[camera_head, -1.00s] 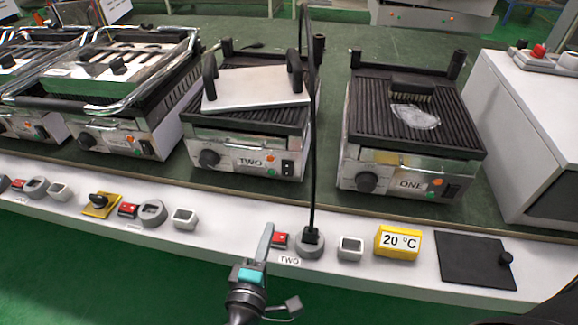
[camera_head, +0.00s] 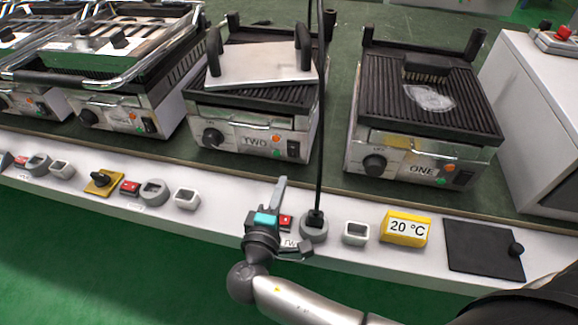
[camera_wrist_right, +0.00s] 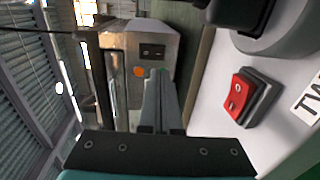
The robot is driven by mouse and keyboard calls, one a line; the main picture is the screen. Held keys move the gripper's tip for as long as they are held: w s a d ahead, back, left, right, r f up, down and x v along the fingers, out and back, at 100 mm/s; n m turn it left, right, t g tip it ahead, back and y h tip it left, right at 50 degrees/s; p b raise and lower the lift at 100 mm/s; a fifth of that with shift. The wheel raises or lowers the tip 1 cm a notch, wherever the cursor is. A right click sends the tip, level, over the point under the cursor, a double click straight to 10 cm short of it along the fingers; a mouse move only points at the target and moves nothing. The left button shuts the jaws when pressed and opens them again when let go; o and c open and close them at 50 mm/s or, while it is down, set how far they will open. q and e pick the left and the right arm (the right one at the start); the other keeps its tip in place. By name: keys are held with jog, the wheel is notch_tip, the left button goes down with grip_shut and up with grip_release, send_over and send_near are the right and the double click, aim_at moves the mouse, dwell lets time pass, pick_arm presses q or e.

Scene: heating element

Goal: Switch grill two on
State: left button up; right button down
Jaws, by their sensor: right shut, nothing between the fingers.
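Grill two (camera_head: 250,142) stands mid-table, marked TWO, with a dark knob (camera_head: 212,138), an orange and a green light, and a black switch (camera_head: 293,149) on its front. The black switch also shows in the right wrist view (camera_wrist_right: 152,50). A red switch (camera_head: 286,222) sits on the white ledge by the partly hidden TWO label; it shows clearly in the right wrist view (camera_wrist_right: 238,95). My right gripper (camera_head: 281,181) is shut and empty, its tips pointing towards the grill's front, above and beside the red switch. My left gripper is not in view.
A black cable runs up from the plug in the grey socket (camera_head: 314,229), close right of my gripper. Grill one (camera_head: 420,150) stands to the right. A yellow 20 °C display (camera_head: 404,229) and a black plate (camera_head: 484,250) lie on the ledge.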

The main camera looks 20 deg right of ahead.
aim_at(292, 156)
jog(key=b+x, duration=0.1)
jog(key=x, duration=0.5)
jog(key=shift+s+f+b, duration=0.1)
jog(key=shift+b, duration=0.2)
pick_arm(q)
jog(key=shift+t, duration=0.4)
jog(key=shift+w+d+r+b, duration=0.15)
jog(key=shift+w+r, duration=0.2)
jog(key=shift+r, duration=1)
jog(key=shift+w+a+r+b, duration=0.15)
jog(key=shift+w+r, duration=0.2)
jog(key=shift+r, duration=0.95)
pick_arm(e)
jog(key=shift+x, duration=1.1)
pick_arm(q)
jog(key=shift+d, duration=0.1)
pick_arm(e)
jog(key=shift+d, duration=0.1)
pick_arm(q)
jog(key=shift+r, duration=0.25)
